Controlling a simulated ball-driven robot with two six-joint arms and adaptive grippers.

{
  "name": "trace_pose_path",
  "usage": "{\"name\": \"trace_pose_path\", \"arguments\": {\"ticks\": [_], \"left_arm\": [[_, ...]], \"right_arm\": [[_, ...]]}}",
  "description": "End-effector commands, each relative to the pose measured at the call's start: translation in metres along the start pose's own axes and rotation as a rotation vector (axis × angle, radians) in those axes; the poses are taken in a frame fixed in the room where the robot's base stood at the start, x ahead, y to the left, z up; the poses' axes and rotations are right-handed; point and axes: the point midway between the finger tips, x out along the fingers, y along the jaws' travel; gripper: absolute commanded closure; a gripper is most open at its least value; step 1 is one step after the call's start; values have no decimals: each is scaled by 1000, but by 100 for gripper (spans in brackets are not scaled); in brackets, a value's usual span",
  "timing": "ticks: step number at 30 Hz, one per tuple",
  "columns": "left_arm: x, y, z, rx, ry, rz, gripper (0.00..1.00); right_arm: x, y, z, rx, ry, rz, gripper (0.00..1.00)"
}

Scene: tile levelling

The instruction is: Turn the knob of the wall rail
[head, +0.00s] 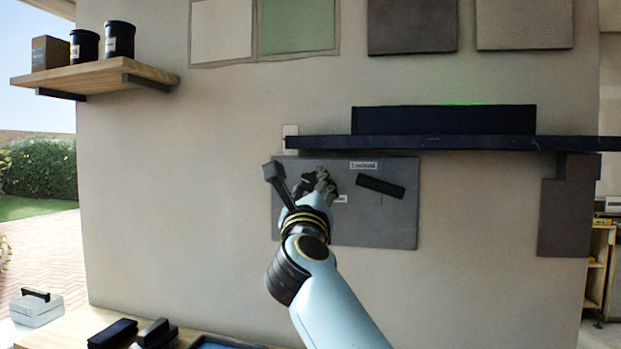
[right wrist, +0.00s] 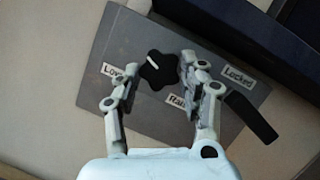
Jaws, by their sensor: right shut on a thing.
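The black lobed knob (right wrist: 157,72) sits on a grey wall panel (head: 390,228), also seen in the right wrist view (right wrist: 122,38). Its white pointer mark points to the upper left in the right wrist view. Labels surround it: "Locked" (right wrist: 240,78) at right, "Rail" (right wrist: 178,101) below, and a partly hidden one starting "Lo" (right wrist: 111,69) at left. My right gripper (right wrist: 158,82) has its fingers on both sides of the knob and is shut on it. In the head view my right gripper (head: 318,184) covers the knob. My left gripper is not in view.
A black bar (head: 380,186) is on the panel right of the knob. A dark ledge (head: 570,143) carrying a long black box (head: 445,120) runs just above the panel. A wooden shelf (head: 105,76) with containers is at upper left; a bench (head: 68,328) is below.

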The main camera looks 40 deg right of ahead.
Motion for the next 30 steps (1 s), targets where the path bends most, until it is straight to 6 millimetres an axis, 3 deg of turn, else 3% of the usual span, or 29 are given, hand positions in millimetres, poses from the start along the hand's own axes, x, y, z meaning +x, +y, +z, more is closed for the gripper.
{"name": "trace_pose_path", "arguments": {"ticks": [5, 6, 11, 25, 30], "left_arm": [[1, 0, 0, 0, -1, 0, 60], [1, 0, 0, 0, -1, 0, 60], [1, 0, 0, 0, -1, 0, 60], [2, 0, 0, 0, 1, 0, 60], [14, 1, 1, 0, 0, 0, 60]], "right_arm": [[0, 0, 1, 1, -3, -1, 91], [0, 0, 1, 1, -3, -1, 56], [0, 0, 1, 2, -2, -1, 35], [0, 0, 0, 3, -1, -2, 35], [-1, 2, -2, 35, -1, -17, 35]]}}
